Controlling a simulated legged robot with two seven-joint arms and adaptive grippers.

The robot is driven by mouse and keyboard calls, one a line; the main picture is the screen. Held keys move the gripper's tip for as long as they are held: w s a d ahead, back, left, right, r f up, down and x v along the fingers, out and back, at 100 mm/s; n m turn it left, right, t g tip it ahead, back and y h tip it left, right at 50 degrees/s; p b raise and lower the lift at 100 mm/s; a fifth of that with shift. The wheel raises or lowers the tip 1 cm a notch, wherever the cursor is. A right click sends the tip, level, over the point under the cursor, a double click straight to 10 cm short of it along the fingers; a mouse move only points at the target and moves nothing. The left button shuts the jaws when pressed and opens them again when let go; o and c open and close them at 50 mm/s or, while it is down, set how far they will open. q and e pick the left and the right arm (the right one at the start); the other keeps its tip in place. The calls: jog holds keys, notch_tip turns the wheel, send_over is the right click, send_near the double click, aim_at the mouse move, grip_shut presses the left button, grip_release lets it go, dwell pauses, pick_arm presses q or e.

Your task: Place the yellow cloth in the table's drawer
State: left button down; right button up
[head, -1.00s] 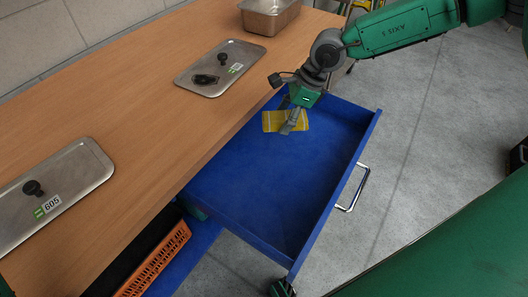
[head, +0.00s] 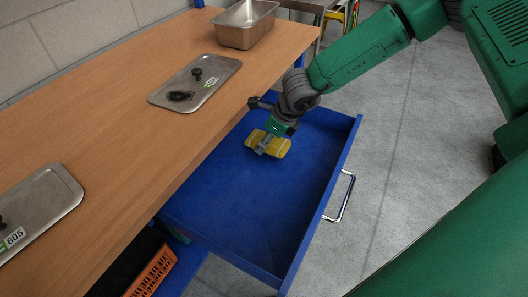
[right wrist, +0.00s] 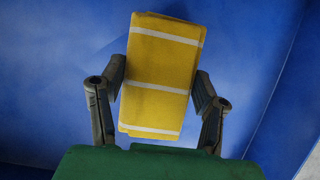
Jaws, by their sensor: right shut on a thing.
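The yellow cloth (head: 277,147) is a folded yellow pad with white stripes. My right gripper (head: 264,143) is shut on it inside the open blue drawer, near the drawer's back end beside the tabletop. In the right wrist view the cloth (right wrist: 160,75) lies between the two dark fingers, with the drawer's blue surface behind it. I cannot tell whether the cloth touches the drawer floor. The drawer (head: 245,205) is pulled out from under the wooden table (head: 115,130) and otherwise looks empty. My left gripper is not in view.
On the table are a steel lid (head: 218,76) with a dark object on it, another lid (head: 50,200) and a steel pan (head: 236,36). An orange basket (head: 152,272) sits below the tabletop. The drawer has a metal handle (head: 345,197). Grey floor is clear beyond it.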

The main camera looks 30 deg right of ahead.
aim_at(268, 147)
jog(key=f, duration=0.1)
jog(key=f+b, duration=0.1)
jog(key=f, duration=0.1)
jog(key=shift+d+f, duration=0.25)
jog(key=shift+d, duration=0.1)
jog(key=shift+a+f, duration=0.15)
jog(key=shift+f, duration=0.05)
jog(key=shift+a+r, duration=0.2)
jog(key=shift+a, duration=0.3)
jog(key=shift+f, duration=0.15)
jog(key=o, duration=1)
jog(key=shift+d, duration=0.55)
jog(key=shift+r, duration=0.2)
jog(key=p+v, duration=0.1)
jog(key=v, duration=0.4)
jog(key=p+v, duration=0.2)
jog(key=v, duration=0.3)
jog(key=shift+s+r, duration=0.1)
jog(key=shift+r, duration=0.35)
jog(key=shift+s+d+r, duration=0.15)
jog(key=shift+s+r, duration=0.1)
jog(key=shift+r, duration=0.15)
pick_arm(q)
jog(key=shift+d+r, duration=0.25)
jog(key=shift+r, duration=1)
